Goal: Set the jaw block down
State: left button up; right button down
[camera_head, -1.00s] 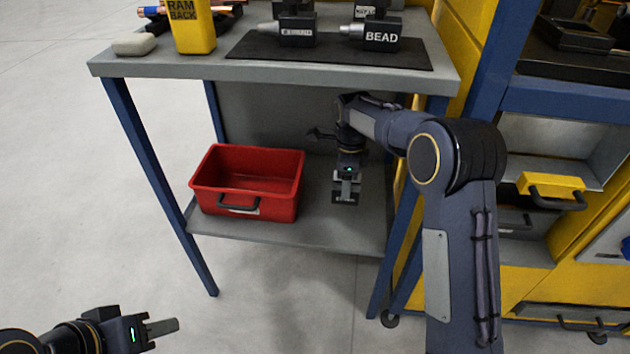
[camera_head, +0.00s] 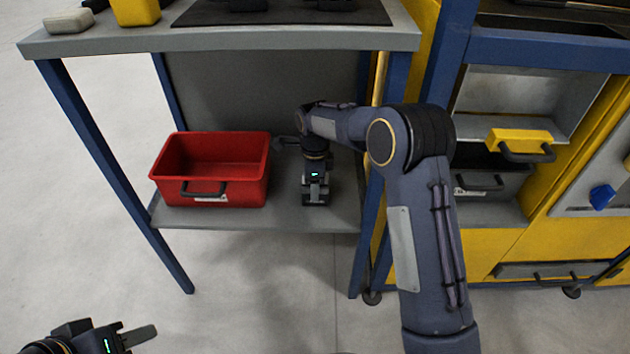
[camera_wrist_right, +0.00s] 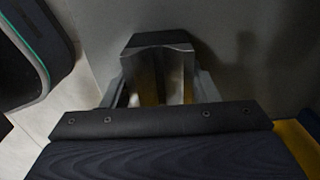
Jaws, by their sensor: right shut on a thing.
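The jaw block (camera_wrist_right: 160,72) is a grey metal block with a dark end and a grooved face. It sits between the fingers of my right gripper (camera_wrist_right: 158,88) in the right wrist view. In the head view my right gripper (camera_head: 315,192) points down just over the lower shelf (camera_head: 335,212) of the bench, right of the red bin. The block is small and dark there, and I cannot tell whether it touches the shelf. My left gripper (camera_head: 140,337) is at the bottom left, away from the bench; its finger gap is not clear.
A red bin (camera_head: 210,170) with a black handle stands on the lower shelf, left of my right gripper. The bench top (camera_head: 220,40) overhangs the shelf. A blue leg (camera_head: 370,225) stands close on the right. Yellow cabinets (camera_head: 550,238) are further right.

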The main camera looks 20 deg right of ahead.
jog(key=c, duration=0.5)
grip_release()
jog(key=shift+f, duration=0.1)
notch_tip(320, 180, up, 8)
jog(key=p, duration=0.3)
jog(key=shift+f, duration=0.1)
